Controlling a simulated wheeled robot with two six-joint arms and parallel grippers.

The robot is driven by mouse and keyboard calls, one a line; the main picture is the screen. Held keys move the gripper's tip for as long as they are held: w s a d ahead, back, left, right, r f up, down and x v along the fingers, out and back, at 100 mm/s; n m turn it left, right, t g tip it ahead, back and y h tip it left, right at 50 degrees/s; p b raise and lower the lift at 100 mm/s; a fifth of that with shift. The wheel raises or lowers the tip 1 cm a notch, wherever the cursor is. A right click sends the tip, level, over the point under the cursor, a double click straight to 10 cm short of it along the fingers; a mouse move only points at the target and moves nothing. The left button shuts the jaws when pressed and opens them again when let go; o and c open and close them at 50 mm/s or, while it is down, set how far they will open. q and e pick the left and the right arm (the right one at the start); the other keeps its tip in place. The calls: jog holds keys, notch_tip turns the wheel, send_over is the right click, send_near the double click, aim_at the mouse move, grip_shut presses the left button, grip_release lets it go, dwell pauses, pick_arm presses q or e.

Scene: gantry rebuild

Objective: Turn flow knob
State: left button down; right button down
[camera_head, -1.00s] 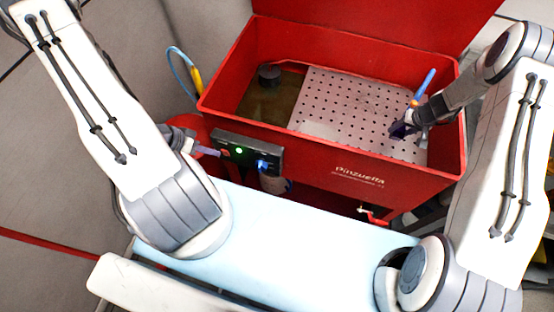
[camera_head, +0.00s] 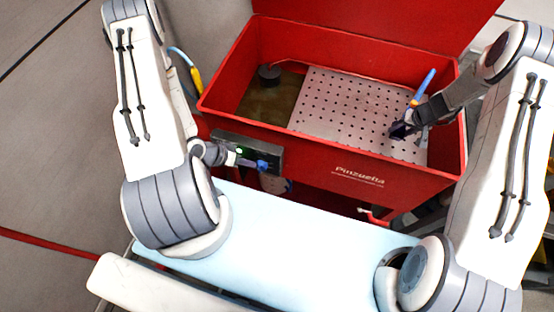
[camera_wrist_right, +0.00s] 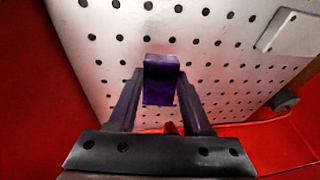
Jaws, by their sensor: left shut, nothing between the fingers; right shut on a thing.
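A blue knob (camera_head: 264,165) sits on the right part of the dark control panel (camera_head: 276,153) on the red tank's front. I take it to be the flow knob. My left gripper (camera_head: 252,163) is shut and empty, its tip just left of the blue knob; I cannot tell whether they touch. The gripper covers the panel's left part, and a green light (camera_head: 240,151) shows beside it. My right gripper (camera_head: 402,130) is inside the tank, shut on a dark purple block (camera_wrist_right: 160,80), which shows between its fingers in the right wrist view, above the perforated plate.
The red tank (camera_head: 322,160) holds a perforated grey plate (camera_head: 345,105) and a dark round piece (camera_head: 269,73) at its left. A blue-and-yellow handle (camera_head: 424,86) rises beside my right gripper. A red-handled valve (camera_head: 375,216) sticks out below the front. A pale blue surface (camera_head: 290,235) lies in front.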

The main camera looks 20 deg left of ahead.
aim_at(263, 165)
pick_arm(q)
jog(key=shift+d+r, duration=0.25)
jog(key=shift+d, duration=0.25)
dwell(0.7)
jog(key=shift+d+r, duration=0.3)
jog(key=shift+d, duration=0.55)
jog(key=shift+d+f, duration=0.15)
jog(key=shift+d, duration=1.1)
jog(key=shift+r, duration=0.75)
jog(key=shift+s+a+r, duration=0.15)
jog(key=shift+a+r, duration=0.1)
jog(key=shift+r, duration=0.15)
jog(key=s+a+r, duration=0.1)
jog(key=s+a, duration=0.7)
jog(key=a, duration=0.2)
jog(key=shift+s+a+r, duration=0.15)
jog(key=shift+s+r, duration=0.05)
jog(key=shift+r, duration=0.05)
